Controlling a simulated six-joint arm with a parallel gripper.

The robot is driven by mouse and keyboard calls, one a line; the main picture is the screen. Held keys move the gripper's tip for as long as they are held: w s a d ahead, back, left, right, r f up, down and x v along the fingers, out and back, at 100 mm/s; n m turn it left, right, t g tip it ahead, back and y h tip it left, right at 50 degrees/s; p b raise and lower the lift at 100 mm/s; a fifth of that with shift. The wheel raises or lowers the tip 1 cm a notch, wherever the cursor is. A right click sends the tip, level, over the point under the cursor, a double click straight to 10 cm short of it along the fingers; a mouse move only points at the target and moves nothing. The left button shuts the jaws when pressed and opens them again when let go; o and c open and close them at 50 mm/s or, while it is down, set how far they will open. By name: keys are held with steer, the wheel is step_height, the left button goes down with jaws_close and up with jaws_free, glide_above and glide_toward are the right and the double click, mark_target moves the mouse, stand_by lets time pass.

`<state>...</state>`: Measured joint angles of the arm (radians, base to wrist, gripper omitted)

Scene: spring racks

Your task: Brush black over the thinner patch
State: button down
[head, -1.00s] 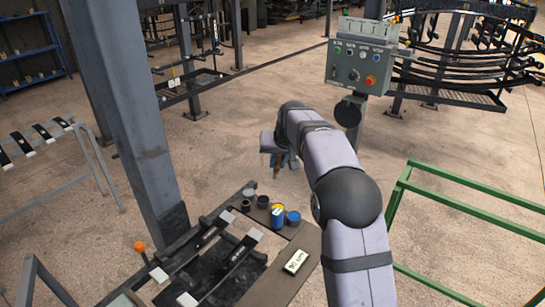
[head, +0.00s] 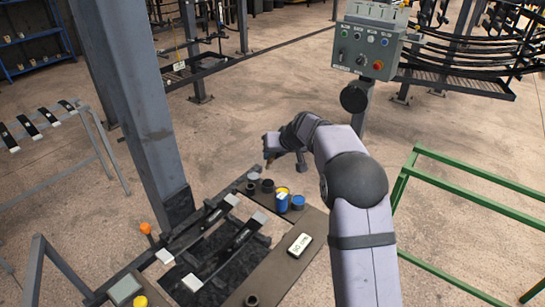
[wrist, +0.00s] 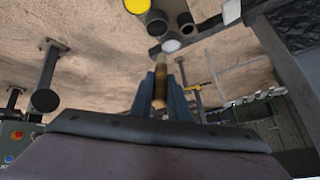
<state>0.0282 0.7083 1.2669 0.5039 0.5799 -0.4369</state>
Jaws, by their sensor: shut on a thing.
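My gripper (head: 272,145) is shut on a brush with a wooden handle (wrist: 160,85). In the wrist view the handle stands between the two blue-grey fingers (wrist: 160,95). The brush tip is hard to make out. In the head view the gripper is in the air beyond the small pots. Two dark leaf springs, one farther (head: 219,213) and one nearer (head: 237,244), lie side by side on the rack, with pale ends. I cannot tell which patch of black is thinner. A dark pot (head: 267,186) stands below the gripper in the picture.
A yellow-and-blue can (head: 282,201) and a blue can (head: 298,203) stand beside the pots. A white label card (head: 300,245) lies on the board. A steel post (head: 135,110) rises left of the rack, and a control box (head: 370,47) stands behind the arm.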

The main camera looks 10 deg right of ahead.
steer(key=shift+f, duration=0.15)
steer(key=shift+f+b, duration=1.9)
steer(key=shift+f, duration=0.95)
steer(key=shift+s+f+b, duration=0.1)
steer(key=shift+f+b, duration=0.45)
steer(key=shift+f, duration=0.05)
steer(key=shift+r, duration=0.1)
steer(key=shift+r+p, duration=2.35)
steer(key=shift+r, duration=1.1)
